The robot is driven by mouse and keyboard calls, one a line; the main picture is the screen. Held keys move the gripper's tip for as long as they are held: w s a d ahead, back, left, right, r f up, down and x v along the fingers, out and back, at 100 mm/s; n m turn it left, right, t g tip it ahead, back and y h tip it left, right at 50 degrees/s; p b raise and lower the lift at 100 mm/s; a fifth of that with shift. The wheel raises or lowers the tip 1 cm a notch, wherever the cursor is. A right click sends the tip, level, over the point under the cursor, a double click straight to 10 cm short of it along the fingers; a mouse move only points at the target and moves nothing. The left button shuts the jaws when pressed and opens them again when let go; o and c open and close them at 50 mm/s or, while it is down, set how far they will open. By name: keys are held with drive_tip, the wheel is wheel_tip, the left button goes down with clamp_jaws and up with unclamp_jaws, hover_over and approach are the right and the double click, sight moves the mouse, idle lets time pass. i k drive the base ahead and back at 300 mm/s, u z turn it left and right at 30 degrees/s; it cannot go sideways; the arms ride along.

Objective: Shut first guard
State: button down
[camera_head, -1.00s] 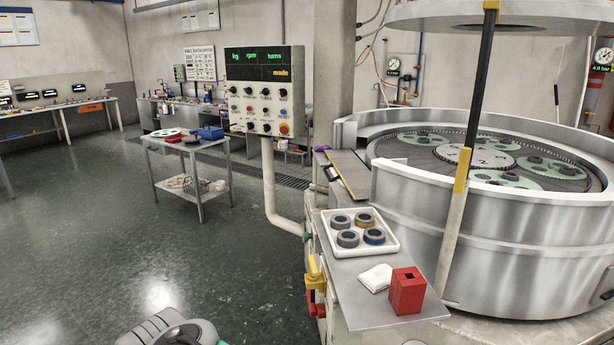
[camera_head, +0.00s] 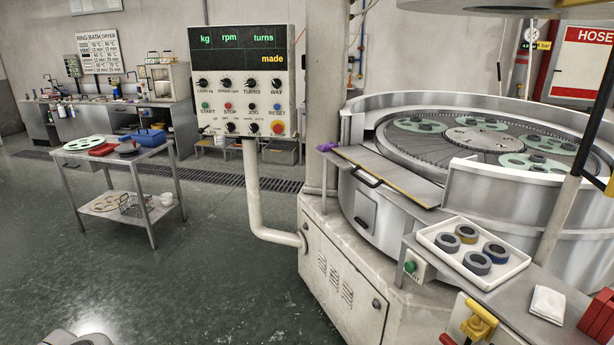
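The lapping machine's round metal tub (camera_head: 480,225) stands at the right, with a gap in its raised wall at the front left. At this gap a flat grey panel (camera_head: 385,172) with a yellow-edged strip and a black handle (camera_head: 367,180) lies about level. It looks like a guard folded down, but I cannot tell for sure that it is the first guard. Inside the tub, green carriers (camera_head: 420,125) lie on the dark plate around a pale hub. My gripper is not in view; only a grey part of my arm shows at the bottom left edge.
A control panel (camera_head: 242,80) on a bent post stands left of the machine. A side shelf holds a white tray (camera_head: 506,262) of rings, a white cloth (camera_head: 547,304) and a red block (camera_head: 600,318). A metal cart (camera_head: 125,160) stands at the left. The floor between is clear.

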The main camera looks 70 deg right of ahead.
sight(425, 193)
drive_tip(key=i, duration=1.4)
drive_tip(key=z, duration=2.9)
drive_tip(key=i, duration=1.8)
drive_tip(key=u, duration=0.95)
